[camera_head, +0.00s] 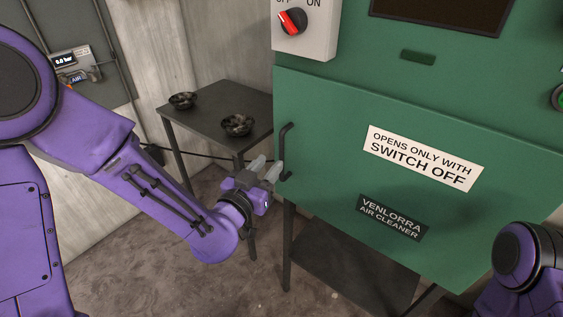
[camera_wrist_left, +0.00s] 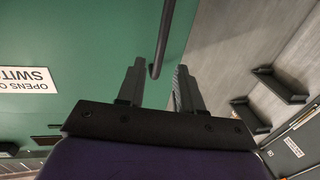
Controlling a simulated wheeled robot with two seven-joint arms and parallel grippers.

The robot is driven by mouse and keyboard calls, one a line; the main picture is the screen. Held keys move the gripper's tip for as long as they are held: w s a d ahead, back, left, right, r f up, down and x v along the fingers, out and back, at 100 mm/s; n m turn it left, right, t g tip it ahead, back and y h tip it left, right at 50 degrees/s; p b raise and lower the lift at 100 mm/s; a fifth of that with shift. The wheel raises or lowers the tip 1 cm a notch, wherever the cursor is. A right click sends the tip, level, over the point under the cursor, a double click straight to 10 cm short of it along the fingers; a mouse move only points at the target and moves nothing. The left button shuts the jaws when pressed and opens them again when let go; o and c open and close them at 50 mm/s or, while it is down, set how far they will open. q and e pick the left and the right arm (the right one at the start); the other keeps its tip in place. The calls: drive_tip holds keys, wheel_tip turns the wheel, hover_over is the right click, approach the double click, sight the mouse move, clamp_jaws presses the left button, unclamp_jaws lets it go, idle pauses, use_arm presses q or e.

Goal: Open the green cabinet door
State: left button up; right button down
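The green cabinet door (camera_head: 340,140) is closed in the head view, with a black bar handle (camera_head: 286,150) along its left edge. A white sign on it reads "OPENS ONLY WITH SWITCH OFF" (camera_head: 422,158). My left gripper (camera_head: 265,170) is open just left of the handle's lower part. In the left wrist view the handle (camera_wrist_left: 163,40) reaches down to between the two open fingers (camera_wrist_left: 158,88), with no finger visibly closed on it. A red rotary switch (camera_head: 292,21) sits on a grey box above the door. My right gripper is not in view; only part of my right arm shows.
A dark lower shelf (camera_head: 350,262) lies beneath the cabinet. The floor in front is clear.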

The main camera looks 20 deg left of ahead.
sight(281, 150)
use_arm(q)
drive_tip(key=shift+w+d+r+p, duration=0.1)
drive_tip(key=shift+w+p, duration=0.3)
drive_tip(key=shift+w, duration=0.1)
drive_tip(key=shift+w+d+r+p, duration=0.1)
drive_tip(key=shift+w+p, duration=0.25)
drive_tip(key=shift+w, duration=0.15)
drive_tip(key=w, duration=0.5)
drive_tip(key=shift+w+d+f, duration=0.2)
drive_tip(key=shift+w+d, duration=0.2)
clamp_jaws()
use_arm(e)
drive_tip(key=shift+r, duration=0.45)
